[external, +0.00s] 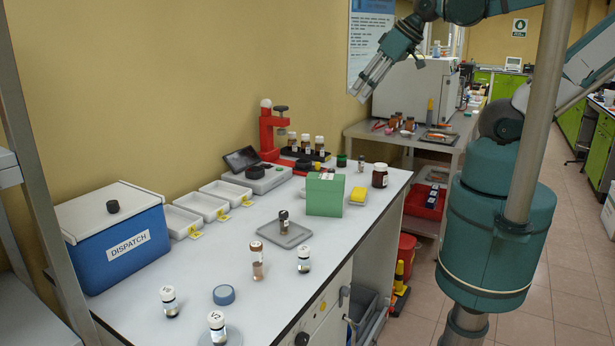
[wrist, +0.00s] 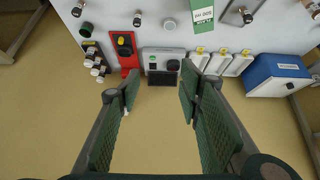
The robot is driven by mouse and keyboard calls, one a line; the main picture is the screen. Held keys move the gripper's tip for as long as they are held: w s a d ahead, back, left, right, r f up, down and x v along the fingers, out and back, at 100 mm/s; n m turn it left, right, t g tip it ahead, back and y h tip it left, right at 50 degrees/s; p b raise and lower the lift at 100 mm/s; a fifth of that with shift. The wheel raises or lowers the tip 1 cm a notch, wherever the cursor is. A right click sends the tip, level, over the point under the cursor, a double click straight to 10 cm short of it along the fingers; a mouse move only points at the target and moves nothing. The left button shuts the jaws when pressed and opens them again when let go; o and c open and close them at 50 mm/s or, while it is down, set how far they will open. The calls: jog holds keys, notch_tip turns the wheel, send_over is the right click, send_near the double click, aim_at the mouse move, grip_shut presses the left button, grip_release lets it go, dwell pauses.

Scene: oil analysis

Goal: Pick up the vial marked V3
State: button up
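Several small vials with white labels stand on the white bench in the external view. One is at the front edge (external: 216,330), one to its left (external: 168,302), one with brown contents in the middle (external: 257,262) and one to its right (external: 304,260). A dark vial (external: 283,222) stands on a grey tray (external: 298,238). The marks are too small to read surely, so I cannot tell which is V3. My gripper (external: 362,92) is raised high beyond the bench's far part, apart from all vials. In the wrist view my gripper (wrist: 158,95) is open and empty.
A blue DISPATCH box (external: 125,238), white trays (external: 182,221), a red stand (external: 268,135), a rack of vials (external: 306,152) and a green box (external: 324,194) stand on the bench. A blue-grey round lid (external: 223,295) lies near the front vials. The bench's front middle has free room.

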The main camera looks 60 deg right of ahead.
jog(key=a, duration=0.1)
jog(key=n+g+b, duration=0.6)
jog(key=n+g, duration=0.1)
jog(key=n, duration=1)
send_over(302, 248)
jog(key=f, duration=2.6)
jog(key=shift+w+d+f, duration=0.25)
jog(key=shift+d+f, duration=0.05)
jog(key=shift+d, duration=0.1)
jog(key=shift+s+a+f, duration=0.3)
jog(key=shift+a+f, duration=0.05)
jog(key=shift+f+b, duration=0.3)
jog(key=shift+f, duration=1)
jog(key=shift+f, duration=0.15)
